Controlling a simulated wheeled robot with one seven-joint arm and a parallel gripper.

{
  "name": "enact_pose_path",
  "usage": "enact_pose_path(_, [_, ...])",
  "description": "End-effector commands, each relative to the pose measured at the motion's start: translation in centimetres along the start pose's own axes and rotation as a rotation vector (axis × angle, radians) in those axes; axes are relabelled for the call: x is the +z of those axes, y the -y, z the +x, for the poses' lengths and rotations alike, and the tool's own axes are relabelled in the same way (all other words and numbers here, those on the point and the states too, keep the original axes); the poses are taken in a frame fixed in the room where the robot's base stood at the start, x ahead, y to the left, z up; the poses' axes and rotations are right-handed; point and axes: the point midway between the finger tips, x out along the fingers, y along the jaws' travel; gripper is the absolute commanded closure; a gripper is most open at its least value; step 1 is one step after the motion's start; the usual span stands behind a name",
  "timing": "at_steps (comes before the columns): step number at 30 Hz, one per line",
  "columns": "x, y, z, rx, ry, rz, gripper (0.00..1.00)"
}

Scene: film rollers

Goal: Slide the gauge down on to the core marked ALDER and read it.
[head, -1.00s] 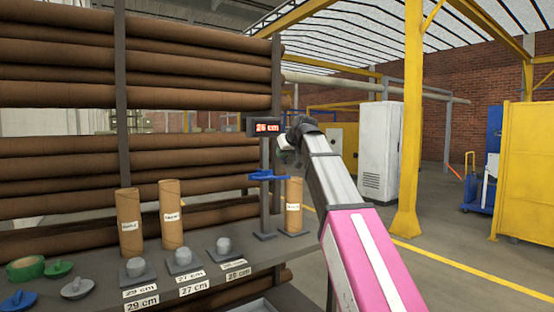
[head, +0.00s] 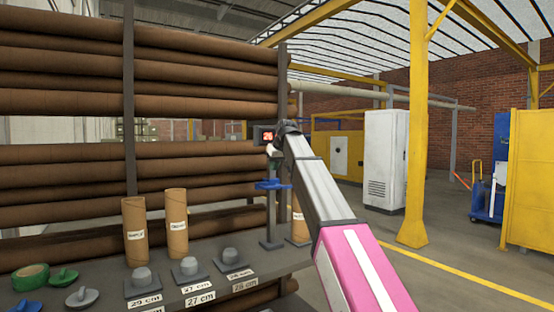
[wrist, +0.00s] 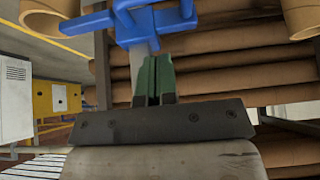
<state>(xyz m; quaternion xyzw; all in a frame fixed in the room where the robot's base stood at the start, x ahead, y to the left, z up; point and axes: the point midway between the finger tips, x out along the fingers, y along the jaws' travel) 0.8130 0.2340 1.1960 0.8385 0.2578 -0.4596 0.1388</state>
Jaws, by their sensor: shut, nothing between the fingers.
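The gauge has a grey post (head: 270,215), a blue slider (head: 272,184) and a red-lit display (head: 266,136) reading 26, its right part hidden by my arm. A brown core (head: 298,232) stands behind my arm beside the post, mostly hidden. Two more labelled cores stand to the left, one (head: 135,232) nearer the left and one (head: 177,222) beside it. The labels are too small to read surely. My gripper (wrist: 153,66) has green fingers, shut and empty. In the wrist view they point at the blue slider (wrist: 158,25), close to it; contact cannot be told.
Several grey knobbed stands sit along the shelf (head: 255,275) with cm tags. A rack of long brown rolls (head: 60,165) stands behind. Open floor lies to the right.

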Motion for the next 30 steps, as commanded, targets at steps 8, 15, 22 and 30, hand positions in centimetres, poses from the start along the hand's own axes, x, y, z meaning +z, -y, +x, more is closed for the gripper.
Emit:
enact_pose_path(8, [1.6,0.1,4.1,0.000,-0.001,0.000,1.00])
enact_pose_path(15, [2.8,0.0,5.4,0.000,-0.001,0.000,1.00])
enact_pose_path(22, [2.8,0.0,5.5,0.000,-0.002,0.000,1.00])
enact_pose_path(30, [3.4,0.0,6.1,0.000,-0.001,0.000,1.00])
